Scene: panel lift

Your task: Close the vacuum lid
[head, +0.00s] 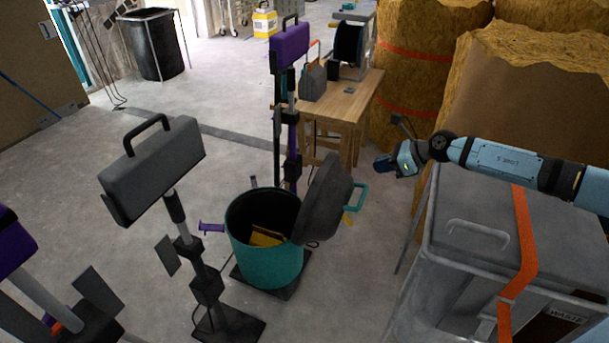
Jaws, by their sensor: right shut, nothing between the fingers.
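The vacuum is a teal round drum (266,257) standing on the floor in the middle of the head view. Its dark grey lid (327,198) stands tilted up at the drum's right side, so the drum's mouth is open. A yellow item (266,237) shows inside the drum. A teal handle (359,195) sticks out on the lid's right side. My right gripper (383,164) is shut and empty, to the right of and above the lid, apart from it. My left gripper is not in view.
A grey stand with a case-like head (155,165) is left of the drum. A purple-headed stand (290,46) rises behind it, beside a wooden table (342,101). A grey waste bin (470,265) with an orange strap is at right.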

